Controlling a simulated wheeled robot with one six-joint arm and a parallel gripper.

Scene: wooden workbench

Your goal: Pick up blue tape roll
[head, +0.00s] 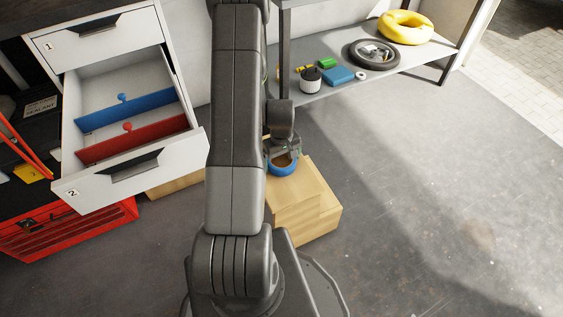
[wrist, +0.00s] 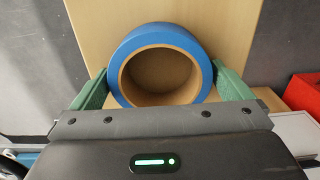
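The blue tape roll (wrist: 160,35) has a brown cardboard core and fills the middle of the wrist view. In the head view the roll (head: 283,169) shows at the top of the light wooden boxes (head: 296,205), partly covered by my gripper. My gripper (wrist: 159,68) has one green finger on the left side of the roll and one on the right. No clear gap shows between the fingers and the roll, but I cannot tell whether they press on it. Whether the roll rests on the wood or is slightly above it is unclear.
An open drawer (head: 131,177) with blue and red dividers is at left, above a red toolbox (head: 70,230). A low shelf (head: 400,75) at the back holds a yellow ring (head: 405,27), a wheel and small items. The floor at right is clear.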

